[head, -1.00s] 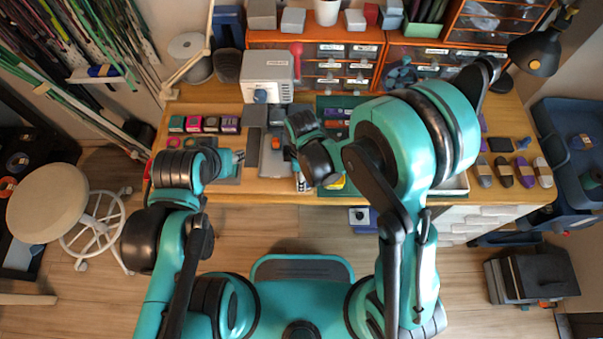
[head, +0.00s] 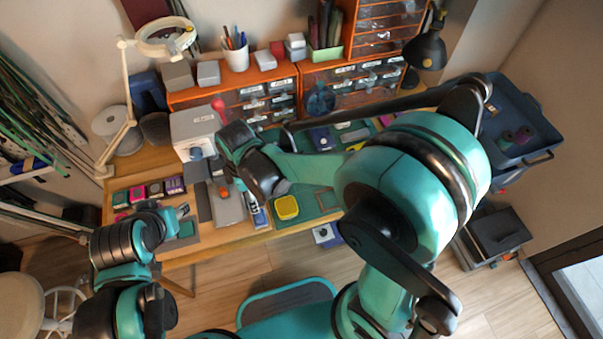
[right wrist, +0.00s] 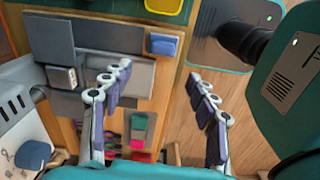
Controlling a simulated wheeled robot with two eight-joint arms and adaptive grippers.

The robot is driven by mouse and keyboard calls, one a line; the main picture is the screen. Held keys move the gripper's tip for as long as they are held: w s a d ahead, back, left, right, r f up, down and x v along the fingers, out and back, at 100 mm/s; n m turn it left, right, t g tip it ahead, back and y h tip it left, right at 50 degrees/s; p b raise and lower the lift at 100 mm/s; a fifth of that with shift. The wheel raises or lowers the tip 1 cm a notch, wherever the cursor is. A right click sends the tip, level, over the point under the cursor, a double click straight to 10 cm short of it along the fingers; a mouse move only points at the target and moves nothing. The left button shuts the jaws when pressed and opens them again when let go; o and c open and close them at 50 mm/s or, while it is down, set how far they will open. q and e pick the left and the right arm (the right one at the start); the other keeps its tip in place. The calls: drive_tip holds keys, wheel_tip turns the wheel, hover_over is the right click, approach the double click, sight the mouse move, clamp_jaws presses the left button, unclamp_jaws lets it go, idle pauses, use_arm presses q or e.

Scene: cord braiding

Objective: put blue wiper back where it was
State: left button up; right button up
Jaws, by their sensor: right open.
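A small blue block (right wrist: 163,44), which looks like the blue wiper, lies at the edge of a grey tray (right wrist: 136,75) in the right wrist view. A blue piece (head: 258,217) also shows beside the grey tray (head: 228,207) in the head view, near the table's front edge. My right gripper (right wrist: 158,72) is open and empty, its fingers spread wide above the tray, with the blue block beyond the fingertips.
A yellow container (head: 287,207) sits on the green mat (head: 318,198), right of the blue piece. A grey-white box (head: 195,132) stands behind the tray. Several coloured packs (head: 150,190) line the left. Orange drawers (head: 265,100) and a lamp (head: 425,50) bound the back.

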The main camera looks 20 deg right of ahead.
drive_tip(key=s+d+r+m+t, duration=0.2)
drive_tip(key=d+r+m+t, duration=0.1)
drive_tip(key=d+r+m, duration=0.3)
drive_tip(key=s+d+r+m+t, duration=0.3)
drive_tip(key=d+r+m, duration=0.3)
drive_tip(key=d+m, duration=0.5)
drive_tip(key=shift+s+d+t, duration=0.25)
drive_tip(key=shift+d+t, duration=0.15)
drive_tip(key=shift+t, duration=0.1)
drive_tip(key=shift+r, duration=0.1)
drive_tip(key=shift+f, duration=0.2)
